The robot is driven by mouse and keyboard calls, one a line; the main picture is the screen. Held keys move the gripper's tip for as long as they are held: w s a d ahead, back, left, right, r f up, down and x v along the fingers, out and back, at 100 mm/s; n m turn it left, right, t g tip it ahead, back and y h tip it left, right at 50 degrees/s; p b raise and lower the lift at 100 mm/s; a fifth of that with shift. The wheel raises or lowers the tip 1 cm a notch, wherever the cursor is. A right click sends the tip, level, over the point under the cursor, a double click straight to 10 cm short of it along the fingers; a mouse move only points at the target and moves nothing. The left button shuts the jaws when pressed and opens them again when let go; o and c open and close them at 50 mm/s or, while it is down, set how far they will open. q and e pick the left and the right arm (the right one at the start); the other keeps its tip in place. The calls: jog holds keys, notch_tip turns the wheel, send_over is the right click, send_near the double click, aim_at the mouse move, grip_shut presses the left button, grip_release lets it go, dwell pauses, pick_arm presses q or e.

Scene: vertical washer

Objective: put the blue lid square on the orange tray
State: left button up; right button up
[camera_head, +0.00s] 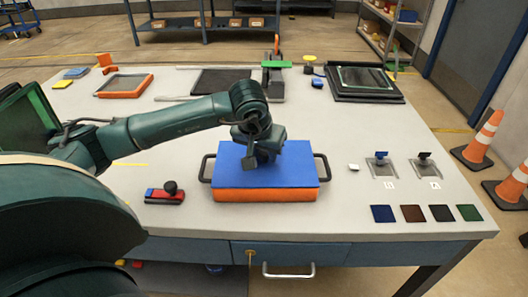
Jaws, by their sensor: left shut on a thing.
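The blue lid (235,175) is a flat blue plate over the orange tray (266,195). Its edges run close to parallel with the tray's, and only the tray's orange front wall and dark side handles show beneath it. I cannot tell whether the lid rests fully on the tray or sits slightly above it. My left gripper (264,160) points down at the middle of the lid and is shut on it. The grip point is hidden by the gripper itself. My right gripper is out of view.
A red and blue block with a black knob (168,190) lies left of the tray. Two small switch plates (382,166) and several coloured squares (412,213) are on the right. Another orange tray (124,86) and a dark frame (362,82) stand further back. The front table strip is clear.

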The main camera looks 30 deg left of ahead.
pick_arm(q)
jog(key=o, duration=0.9)
jog(key=shift+o, duration=1)
jog(key=shift+o, duration=0.5)
jog(key=o, duration=0.4)
jog(key=shift+r+p, duration=2.1)
jog(key=shift+r, duration=1.45)
